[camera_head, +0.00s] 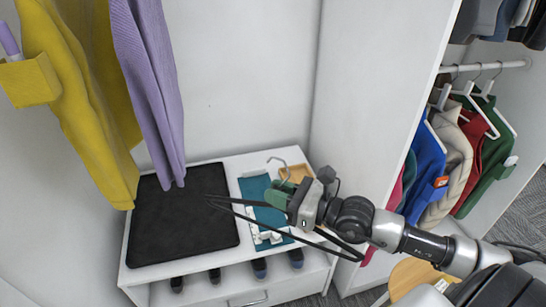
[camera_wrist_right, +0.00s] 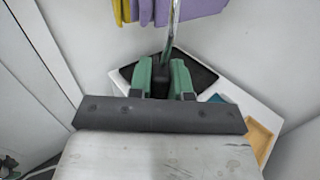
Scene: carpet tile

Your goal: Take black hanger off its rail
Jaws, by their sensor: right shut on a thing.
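My right gripper (camera_head: 284,198) is shut on the black hanger and holds it in the air over the low white cabinet. In the right wrist view the green fingers (camera_wrist_right: 161,80) clamp the black neck of the hanger (camera_wrist_right: 160,84), and the hook runs up out of the picture. A white rail (camera_head: 513,64) with hangers and clothes shows at the right. My left gripper is out of view.
The white cabinet top holds a black mat (camera_head: 180,225), a teal item (camera_head: 262,190) and a wooden tray (camera_head: 297,172). Yellow (camera_head: 75,100) and purple (camera_head: 148,75) garments hang at the left. A white partition (camera_head: 385,90) stands between them and the clothes at right.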

